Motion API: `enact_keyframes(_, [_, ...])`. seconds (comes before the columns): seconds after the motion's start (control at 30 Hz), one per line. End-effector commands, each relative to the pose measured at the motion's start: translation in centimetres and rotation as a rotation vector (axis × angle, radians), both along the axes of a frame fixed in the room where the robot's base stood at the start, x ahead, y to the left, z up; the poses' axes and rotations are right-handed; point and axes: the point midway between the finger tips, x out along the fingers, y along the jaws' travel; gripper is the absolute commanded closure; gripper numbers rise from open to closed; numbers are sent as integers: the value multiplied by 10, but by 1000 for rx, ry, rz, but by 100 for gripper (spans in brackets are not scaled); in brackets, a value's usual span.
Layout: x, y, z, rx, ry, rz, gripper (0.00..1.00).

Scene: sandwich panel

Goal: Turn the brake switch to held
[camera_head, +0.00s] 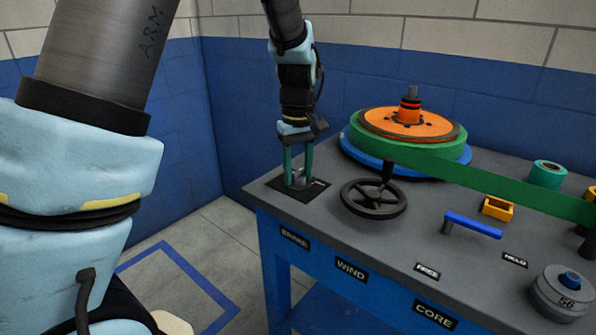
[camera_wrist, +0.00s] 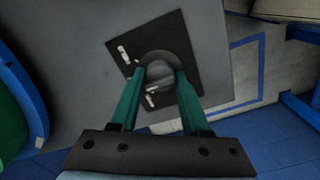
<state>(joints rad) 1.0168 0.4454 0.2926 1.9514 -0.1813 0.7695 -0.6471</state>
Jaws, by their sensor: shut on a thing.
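The brake switch (camera_wrist: 159,74) is a round grey knob on a black square plate (camera_wrist: 185,46) at the near left corner of the panel top. A BRAKE label (camera_head: 295,237) is on the front edge below it. My gripper (camera_head: 298,168) points down over the plate, with its two teal fingers on either side of the knob and shut on it. In the wrist view the plate carries two small white labels, one at its left edge (camera_wrist: 124,54) and one near the knob (camera_wrist: 151,97); I cannot read them. The fingers partly hide the knob in the head view.
A black handwheel (camera_head: 373,205) stands just right of the switch. Behind it is an orange and green reel (camera_head: 440,150) with a green band running right. A blue handle (camera_head: 473,225), a yellow block (camera_head: 497,207) and a grey dial (camera_head: 562,293) are farther right.

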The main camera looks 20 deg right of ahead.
Motion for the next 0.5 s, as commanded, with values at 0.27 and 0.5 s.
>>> enact_keyframes(0.27, [0,0,0,0,0,-2,100])
enact_keyframes(0.5, [1,0,1,1,0,-54,100])
